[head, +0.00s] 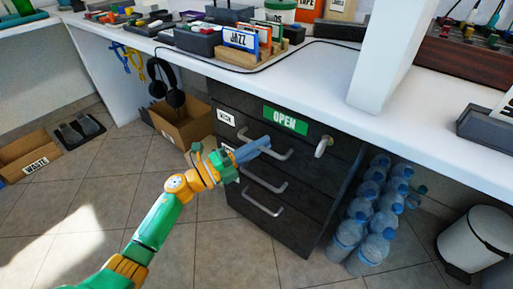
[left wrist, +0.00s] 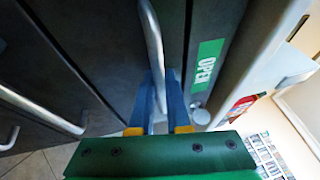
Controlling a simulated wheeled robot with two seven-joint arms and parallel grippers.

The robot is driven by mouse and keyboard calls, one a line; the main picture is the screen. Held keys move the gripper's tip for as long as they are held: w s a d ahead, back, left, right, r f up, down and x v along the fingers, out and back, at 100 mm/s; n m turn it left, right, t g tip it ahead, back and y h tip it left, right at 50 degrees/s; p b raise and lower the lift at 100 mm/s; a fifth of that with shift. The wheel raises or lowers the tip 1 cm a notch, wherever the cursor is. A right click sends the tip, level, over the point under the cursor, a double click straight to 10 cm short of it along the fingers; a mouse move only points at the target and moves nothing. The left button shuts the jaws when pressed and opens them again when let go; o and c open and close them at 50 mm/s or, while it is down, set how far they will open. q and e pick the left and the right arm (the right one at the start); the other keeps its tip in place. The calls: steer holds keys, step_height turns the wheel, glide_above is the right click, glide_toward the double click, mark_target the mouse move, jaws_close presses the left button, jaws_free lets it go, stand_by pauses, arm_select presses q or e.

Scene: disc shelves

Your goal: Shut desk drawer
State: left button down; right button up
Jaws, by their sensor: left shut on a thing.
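A dark desk drawer unit (head: 232,182) stands under the white desk in the head view, with several drawer fronts and metal bar handles. My left gripper (head: 262,144) is at the upper bar handle (head: 278,155), its blue fingers reaching in from the left. In the left wrist view the two blue fingers of my left gripper (left wrist: 160,92) are shut on that handle (left wrist: 152,42), one on each side. A green OPEN label (head: 285,120) is on the panel above; it also shows in the left wrist view (left wrist: 206,66). I cannot tell how far any drawer stands out. My right gripper is out of view.
Water bottles (head: 368,225) stand on the floor right of the unit, and a white bin (head: 472,240) is farther right. A cardboard box (head: 180,124) is at its left, below hanging headphones (head: 166,82). The tiled floor in front is clear.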

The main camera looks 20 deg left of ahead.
arm_select(q)
steer(key=shift+r, duration=0.15)
steer(key=c, duration=1.3)
jaws_free()
steer(key=shift+w, duration=0.1)
steer(key=shift+o, duration=0.7)
